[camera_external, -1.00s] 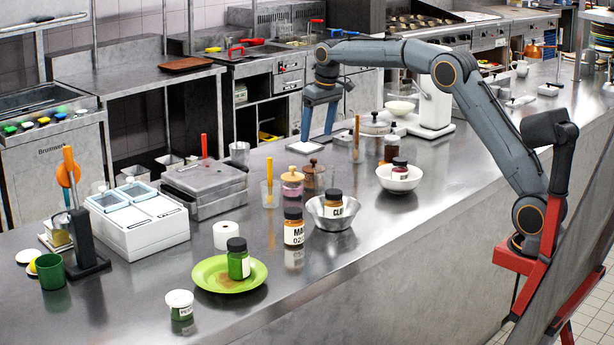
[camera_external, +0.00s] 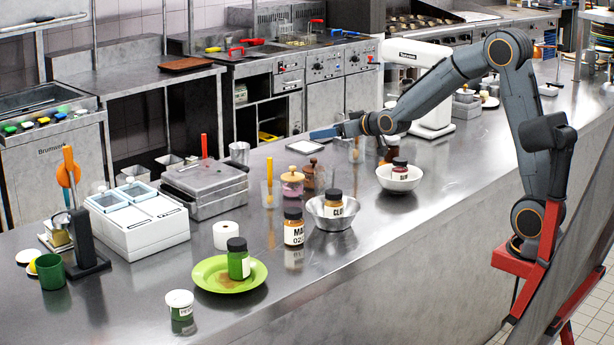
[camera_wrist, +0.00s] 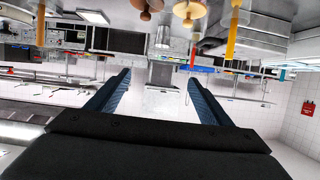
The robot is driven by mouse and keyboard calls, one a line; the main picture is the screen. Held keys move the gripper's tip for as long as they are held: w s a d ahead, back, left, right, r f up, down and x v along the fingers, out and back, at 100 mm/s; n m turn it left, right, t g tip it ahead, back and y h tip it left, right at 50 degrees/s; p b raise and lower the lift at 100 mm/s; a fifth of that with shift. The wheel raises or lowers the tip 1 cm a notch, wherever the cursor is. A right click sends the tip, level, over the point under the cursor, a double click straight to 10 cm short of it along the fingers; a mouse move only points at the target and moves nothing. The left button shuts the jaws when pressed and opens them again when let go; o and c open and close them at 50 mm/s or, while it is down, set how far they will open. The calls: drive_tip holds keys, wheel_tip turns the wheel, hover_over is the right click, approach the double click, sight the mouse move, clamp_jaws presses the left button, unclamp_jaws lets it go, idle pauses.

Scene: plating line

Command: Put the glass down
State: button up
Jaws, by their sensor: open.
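My gripper (camera_external: 322,133) is open and empty, stretched out level to the left above the far part of the counter. Its two fingers stand apart in the wrist view (camera_wrist: 158,88), with nothing between them. A clear glass with a yellow stick (camera_external: 270,199) stands upright on the counter, left of and nearer than my gripper. Another clear glass (camera_external: 356,155) stands just below my wrist, partly hidden by the arm. A clear or grey cup (camera_external: 239,153) stands farther left. I cannot tell which glass the task means.
A white square pad (camera_external: 305,147) lies near the fingertips and is empty. A green plate (camera_external: 215,262) holds a jar. The counter's front strip is mostly clear.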

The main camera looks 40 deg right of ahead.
drive_tip(key=s+r+t, duration=0.2)
drive_tip(key=s, duration=0.3)
approach(318, 170)
drive_tip(key=shift+s, duration=0.4)
drive_tip(key=shift+w+f, duration=0.1)
drive_tip(key=shift+w, duration=0.05)
drive_tip(key=shift+w+a+f+p, duration=0.1)
drive_tip(key=shift+w+f+p, duration=0.2)
drive_tip(key=shift+w, duration=0.95)
drive_tip(key=shift+w+f+p, duration=0.1)
drive_tip(key=shift+w+p, duration=0.3)
drive_tip(key=shift+w, duration=0.8)
drive_tip(key=shift+w+a+f+p, duration=0.1)
drive_tip(key=shift+w+f+p, duration=0.2)
drive_tip(key=shift+w, duration=0.95)
drive_tip(key=c, duration=1.2)
drive_tip(key=shift+r, duration=0.1)
drive_tip(key=shift+c, duration=0.9)
drive_tip(key=shift+r, duration=0.1)
